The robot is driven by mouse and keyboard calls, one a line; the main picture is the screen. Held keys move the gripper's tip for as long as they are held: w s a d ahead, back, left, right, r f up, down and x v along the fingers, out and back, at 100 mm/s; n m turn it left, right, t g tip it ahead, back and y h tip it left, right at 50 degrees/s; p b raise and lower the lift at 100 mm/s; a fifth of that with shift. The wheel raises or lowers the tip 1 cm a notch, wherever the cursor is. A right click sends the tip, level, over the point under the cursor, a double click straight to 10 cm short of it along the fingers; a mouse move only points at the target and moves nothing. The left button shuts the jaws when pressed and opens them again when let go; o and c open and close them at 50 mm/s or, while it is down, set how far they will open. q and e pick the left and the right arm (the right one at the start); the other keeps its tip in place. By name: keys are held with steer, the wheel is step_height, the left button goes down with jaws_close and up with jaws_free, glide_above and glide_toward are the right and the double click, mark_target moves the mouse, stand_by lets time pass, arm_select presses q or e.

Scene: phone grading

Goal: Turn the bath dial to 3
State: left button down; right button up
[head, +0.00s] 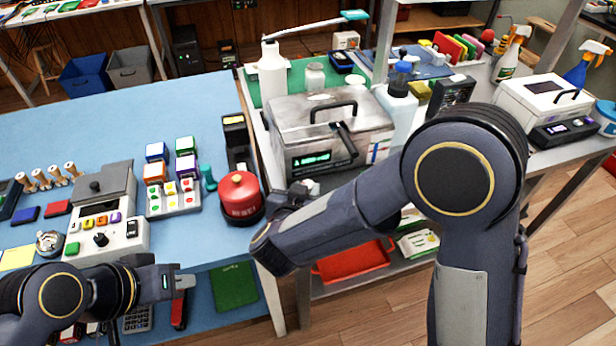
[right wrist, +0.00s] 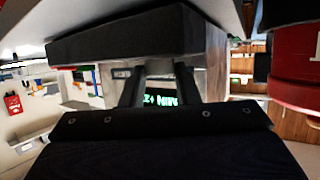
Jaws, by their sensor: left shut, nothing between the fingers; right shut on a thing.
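The bath is a grey metal box (head: 372,142) with a black-handled lid and a green lit display (head: 312,158) on its front. In the right wrist view the green display (right wrist: 160,99) shows between dark gripper parts, with lettering like "MIN" turned over. My right gripper (head: 290,196) is at the lower front of the bath, below the display, shut on what seems to be the bath dial. The dial and its marks are hidden by the gripper, so its setting cannot be read. My left gripper (head: 178,282) is shut and empty at the blue table's front edge.
A red canister (head: 241,198) stands just left of my right gripper. A white bottle (head: 272,72) and a blue-capped bottle (head: 397,110) flank the bath. A grey device (head: 108,240) and coloured blocks stand on the blue table (head: 205,110). A red tray (head: 352,262) lies below.

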steer(key=m+h+p, duration=0.1)
steer(key=m+g+h+p, duration=0.1)
steer(key=m+h+p, duration=0.1)
steer(key=shift+w+a+r+g, duration=0.1)
steer(key=shift+a+g, duration=0.2)
steer(key=shift+a, duration=0.05)
steer(key=shift+w+a+m+g+h+p, duration=0.1)
steer(key=shift+m+g+h+p, duration=0.4)
steer(key=shift+m+h+p, duration=0.5)
steer(key=o, duration=0.7)
